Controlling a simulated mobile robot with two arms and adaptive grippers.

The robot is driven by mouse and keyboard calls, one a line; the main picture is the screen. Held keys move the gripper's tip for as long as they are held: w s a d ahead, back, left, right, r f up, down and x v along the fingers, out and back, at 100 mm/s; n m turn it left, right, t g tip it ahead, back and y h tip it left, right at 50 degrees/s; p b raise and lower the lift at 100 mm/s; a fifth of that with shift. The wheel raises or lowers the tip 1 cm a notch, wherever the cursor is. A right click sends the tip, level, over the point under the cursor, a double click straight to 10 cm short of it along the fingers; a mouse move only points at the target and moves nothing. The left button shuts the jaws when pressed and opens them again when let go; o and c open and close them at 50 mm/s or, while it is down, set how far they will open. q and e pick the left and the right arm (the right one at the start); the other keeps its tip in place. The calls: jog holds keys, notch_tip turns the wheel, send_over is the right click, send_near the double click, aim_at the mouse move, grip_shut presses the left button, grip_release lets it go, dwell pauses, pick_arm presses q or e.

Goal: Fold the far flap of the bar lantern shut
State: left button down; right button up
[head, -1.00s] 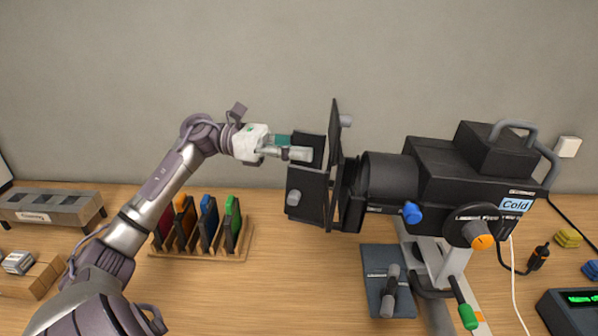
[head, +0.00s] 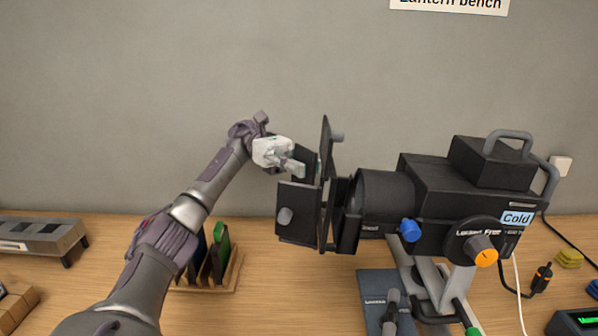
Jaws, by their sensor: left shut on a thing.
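The bar lantern (head: 385,195) is a black lamp on a stand, its front pointing left. The far flap (head: 306,158) is a dark panel at its front, partly hidden behind my gripper and the tall upright flap (head: 325,150). The near flap (head: 298,222) stands out to the left with a grey knob (head: 285,216). My left gripper (head: 297,168) is shut at the far flap, seemingly on its knob; its fingertips hide the grip. The far flap stands partly out from the lantern's front. My right gripper is not in view.
A rack (head: 225,287) with coloured filters stands below my left arm.

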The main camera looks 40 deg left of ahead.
pick_arm(q)
jog(key=shift+w+r, duration=0.1)
jog(key=shift+w, duration=0.05)
dwell(0.3)
jog(key=c, duration=1.3)
grip_release()
jog(key=shift+o, duration=1.2)
jog(key=shift+w+d+g, duration=0.1)
jog(key=shift+g, duration=0.2)
jog(key=shift+o, duration=0.2)
jog(key=shift+w+d, duration=0.1)
jog(key=shift+r, duration=0.3)
notch_tip(320, 180, up, 9)
jog(key=shift+r, duration=0.1)
